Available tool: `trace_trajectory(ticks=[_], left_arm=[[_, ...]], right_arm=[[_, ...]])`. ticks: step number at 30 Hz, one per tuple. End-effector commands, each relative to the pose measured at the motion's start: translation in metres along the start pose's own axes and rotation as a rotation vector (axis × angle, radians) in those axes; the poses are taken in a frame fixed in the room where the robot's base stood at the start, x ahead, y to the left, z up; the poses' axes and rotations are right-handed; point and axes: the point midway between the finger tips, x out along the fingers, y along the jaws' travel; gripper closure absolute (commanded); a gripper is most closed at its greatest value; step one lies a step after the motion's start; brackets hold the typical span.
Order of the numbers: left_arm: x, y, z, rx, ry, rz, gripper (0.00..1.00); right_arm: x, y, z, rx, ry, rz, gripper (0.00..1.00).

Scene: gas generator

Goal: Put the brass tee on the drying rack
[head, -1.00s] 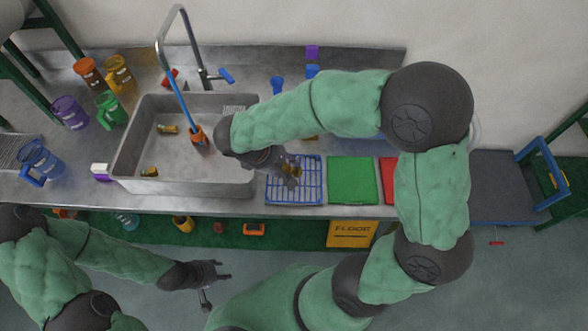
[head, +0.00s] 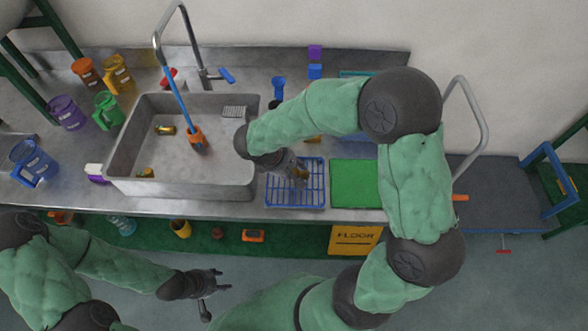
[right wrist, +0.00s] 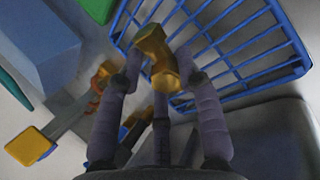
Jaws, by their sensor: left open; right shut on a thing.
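The brass tee (right wrist: 157,55) is held between the fingers of my right gripper (right wrist: 160,75), which is shut on it. In the head view my right gripper (head: 300,176) is over the blue wire drying rack (head: 296,200), and the tee shows as a small brassy patch at its fingertips. In the right wrist view the rack's blue bars (right wrist: 240,50) lie behind the tee. I cannot tell whether the tee touches the bars. My left gripper (head: 222,287) is open and empty, in front of the counter and well away from the rack.
The sink (head: 180,187) is left of the rack, with small brassy parts and an orange-headed brush (head: 196,138) inside. A green mat (head: 354,185) lies right of the rack. Several coloured jugs stand at the back left. A tall faucet (head: 185,50) rises behind the sink.

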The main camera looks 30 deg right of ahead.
Motion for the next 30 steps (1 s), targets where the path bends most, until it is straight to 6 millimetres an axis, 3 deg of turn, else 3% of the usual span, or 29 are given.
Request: trace_trajectory(ticks=[6, 7, 9, 22, 30], left_arm=[[0.002, -0.001, 0.000, 0.000, 0.001, 0.000, 0.53], [0.002, -0.001, 0.000, 0.000, 0.001, 0.000, 0.53], [0.002, -0.001, 0.000, 0.000, 0.000, 0.000, 0.53], [-0.002, 0.001, 0.000, 0.000, 0.000, 0.000, 0.53], [-0.019, 0.007, 0.001, 0.000, 0.000, 0.000, 0.53]], right_arm=[[0.002, -0.001, -0.001, 0.001, 0.000, 0.000, 0.99], [0.002, -0.001, -0.001, 0.001, 0.000, 0.000, 0.61], [0.002, -0.001, -0.001, 0.001, 0.000, 0.000, 0.42], [-0.002, 0.001, 0.001, 0.001, 0.000, 0.000, 0.41], [-0.048, 0.002, 0.000, 0.001, 0.005, 0.002, 0.41]])
